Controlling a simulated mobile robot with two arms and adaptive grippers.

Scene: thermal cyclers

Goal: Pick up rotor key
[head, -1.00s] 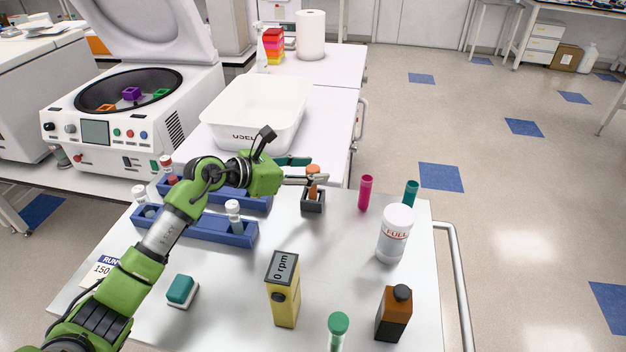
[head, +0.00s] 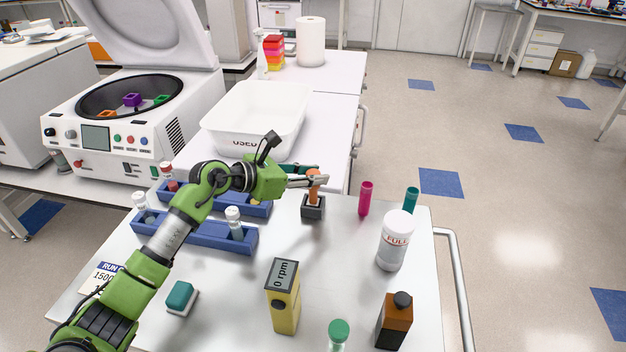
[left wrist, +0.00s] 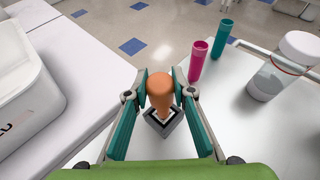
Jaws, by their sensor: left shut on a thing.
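The rotor key, with an orange handle (head: 314,188), stands upright at a small dark square holder (head: 313,208) near the table's back edge. My left gripper (head: 315,180) is shut on the orange handle, one finger on each side. The left wrist view shows the rounded orange handle (left wrist: 160,92) between the teal fingers, with the holder (left wrist: 163,124) just below. The key's lower end is hidden, so I cannot tell whether it is seated or slightly raised. My right gripper is not in view.
Blue racks (head: 205,232) lie under my arm. A yellow rpm meter (head: 284,300) and a brown bottle (head: 394,322) stand in front. A white bin (head: 255,118) is behind.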

